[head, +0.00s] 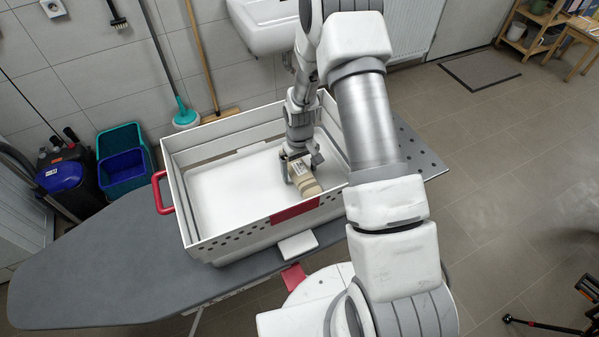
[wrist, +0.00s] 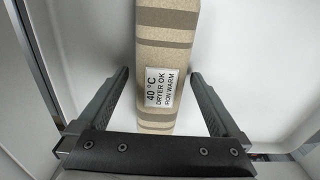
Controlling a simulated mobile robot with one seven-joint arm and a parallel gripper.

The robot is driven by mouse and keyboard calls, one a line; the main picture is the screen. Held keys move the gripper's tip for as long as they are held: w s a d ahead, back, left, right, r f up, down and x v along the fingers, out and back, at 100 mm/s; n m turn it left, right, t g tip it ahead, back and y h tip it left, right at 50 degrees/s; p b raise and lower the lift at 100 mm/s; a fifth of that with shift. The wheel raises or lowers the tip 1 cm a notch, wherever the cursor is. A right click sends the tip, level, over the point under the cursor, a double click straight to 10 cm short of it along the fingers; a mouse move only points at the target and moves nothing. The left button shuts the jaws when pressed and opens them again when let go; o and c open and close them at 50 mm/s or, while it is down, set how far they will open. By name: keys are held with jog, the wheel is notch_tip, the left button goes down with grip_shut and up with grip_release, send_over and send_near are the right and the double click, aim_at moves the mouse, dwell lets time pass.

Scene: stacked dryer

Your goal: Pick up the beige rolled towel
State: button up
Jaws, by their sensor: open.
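The beige rolled towel (head: 304,178) lies in the right part of a white crate (head: 225,248). In the wrist view the towel (wrist: 166,60) has brown stripes and a white care label (wrist: 159,88). My gripper (head: 298,168) is inside the crate, right over the towel. In the wrist view my gripper (wrist: 160,80) is open, with one finger on each side of the towel and a gap on both sides.
The crate has high perforated walls and a red handle (head: 163,192), and stands on a grey ironing board (head: 95,262). The crate floor left of the towel is empty. Blue and teal bins (head: 124,168), a sink (head: 270,25) and a broom stand behind.

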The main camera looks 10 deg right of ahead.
jog(key=shift+f, duration=0.25)
jog(key=shift+c, duration=0.3)
jog(key=c, duration=1.4)
grip_shut()
jog(key=shift+r, duration=0.1)
